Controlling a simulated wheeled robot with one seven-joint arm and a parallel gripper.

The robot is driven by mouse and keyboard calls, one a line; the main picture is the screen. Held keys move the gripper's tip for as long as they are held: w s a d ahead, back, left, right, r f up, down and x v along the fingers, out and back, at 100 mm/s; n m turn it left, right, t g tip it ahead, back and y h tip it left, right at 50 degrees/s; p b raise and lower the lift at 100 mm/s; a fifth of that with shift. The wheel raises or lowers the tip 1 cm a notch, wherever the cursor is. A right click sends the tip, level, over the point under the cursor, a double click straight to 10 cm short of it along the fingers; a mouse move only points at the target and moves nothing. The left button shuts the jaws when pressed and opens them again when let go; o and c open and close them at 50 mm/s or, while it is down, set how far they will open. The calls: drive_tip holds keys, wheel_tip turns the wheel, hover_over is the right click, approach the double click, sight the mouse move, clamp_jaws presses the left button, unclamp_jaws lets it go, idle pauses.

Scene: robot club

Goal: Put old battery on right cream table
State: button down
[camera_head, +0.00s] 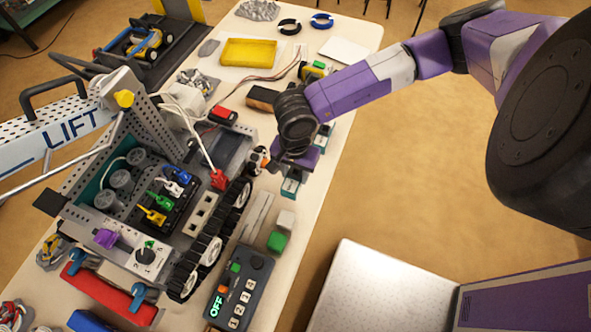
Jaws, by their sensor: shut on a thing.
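My gripper (307,160) points down over the cream table (316,186), just right of the wheeled rover (190,255). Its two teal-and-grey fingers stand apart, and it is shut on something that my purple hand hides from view. I cannot make out what the held thing is. A black-and-copper block (262,98), which looks like a battery, lies on the table beyond my wrist. A red-and-black block (223,115) sits at the rover's far end. I cannot tell which of these, if any, is the old battery.
A yellow tray (249,53), a white pad (344,50) and wires lie farther back. Nearer are a green block (278,241) and a control box reading OFF (240,288). The LIFT arm (65,135) stands left. A grey metal surface (385,290) is at lower right.

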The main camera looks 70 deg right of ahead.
drive_tip(key=shift+w+f+b, duration=0.1)
drive_tip(key=shift+f+b, duration=1.3)
drive_tip(key=shift+f, duration=1.05)
drive_tip(key=shift+f+b, duration=0.5)
drive_tip(key=c, duration=0.7)
unclamp_jaws()
drive_tip(key=shift+r+p, duration=2.2)
drive_tip(key=shift+r, duration=1.3)
